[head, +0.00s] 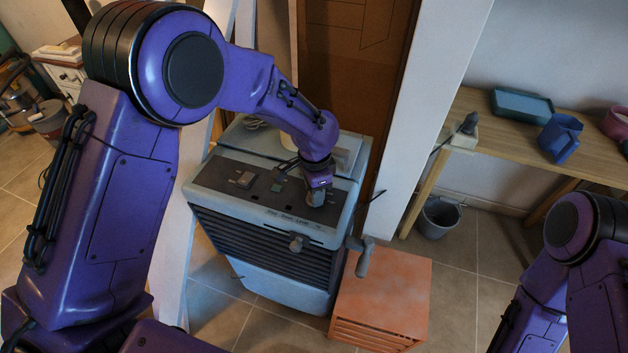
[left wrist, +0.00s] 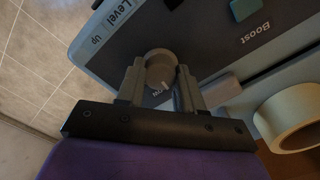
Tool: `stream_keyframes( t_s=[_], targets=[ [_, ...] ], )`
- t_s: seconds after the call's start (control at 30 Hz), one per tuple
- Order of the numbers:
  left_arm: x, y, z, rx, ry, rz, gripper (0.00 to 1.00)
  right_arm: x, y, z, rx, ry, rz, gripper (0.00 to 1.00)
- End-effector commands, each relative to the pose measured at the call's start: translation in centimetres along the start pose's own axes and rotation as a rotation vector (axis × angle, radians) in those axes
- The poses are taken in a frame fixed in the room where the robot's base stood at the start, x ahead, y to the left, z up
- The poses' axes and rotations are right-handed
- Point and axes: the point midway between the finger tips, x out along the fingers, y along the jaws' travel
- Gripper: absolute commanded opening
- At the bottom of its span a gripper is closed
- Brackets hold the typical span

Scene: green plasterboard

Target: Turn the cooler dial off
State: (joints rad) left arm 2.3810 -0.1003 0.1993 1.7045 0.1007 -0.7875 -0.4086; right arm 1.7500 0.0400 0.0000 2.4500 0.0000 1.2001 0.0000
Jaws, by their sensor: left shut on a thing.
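The cooler (head: 340,236) is a grey-blue box with a dark top panel and a slatted front, standing on the floor in the head view. My left gripper (head: 318,194) reaches down onto the right part of its top panel. In the left wrist view, the round grey dial (left wrist: 160,68) sits between the two fingers of the left gripper (left wrist: 159,88), which is shut on it. A pale pointer mark shows on the dial's edge on the gripper side, beside small lettering partly hidden by the fingers. In the head view the gripper covers the dial.
A roll of tape (left wrist: 290,118) lies near the dial. A white post (head: 420,110) rises behind.

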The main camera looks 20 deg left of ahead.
Motion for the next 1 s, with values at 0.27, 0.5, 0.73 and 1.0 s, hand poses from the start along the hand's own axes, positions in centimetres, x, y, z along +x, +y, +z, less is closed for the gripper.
stream_keyframes(
  t_s=[0.27, 0.5, 0.73, 1.0],
  targets=[
    [-0.26, -0.09, -0.09, -0.088, 0.002, -0.002, 0.06, -1.39, 0.13, -0.57, 0.0, 0.0, 0.0, 0.43],
    [-0.13, -0.12, -0.11, -0.107, 0.004, -0.003, 0.06, -1.48, 0.14, -0.61, 0.0, 0.0, 0.0, 0.43],
    [-0.13, -0.13, -0.11, -0.107, 0.004, -0.003, 0.06, -1.46, 0.13, -0.6, 0.0, 0.0, 0.0, 0.43],
    [-0.07, -0.08, -0.07, -0.105, 0.002, -0.002, 0.62, -1.45, 0.13, -0.6, 0.0, 0.0, 0.0, 0.43]
  ],
)
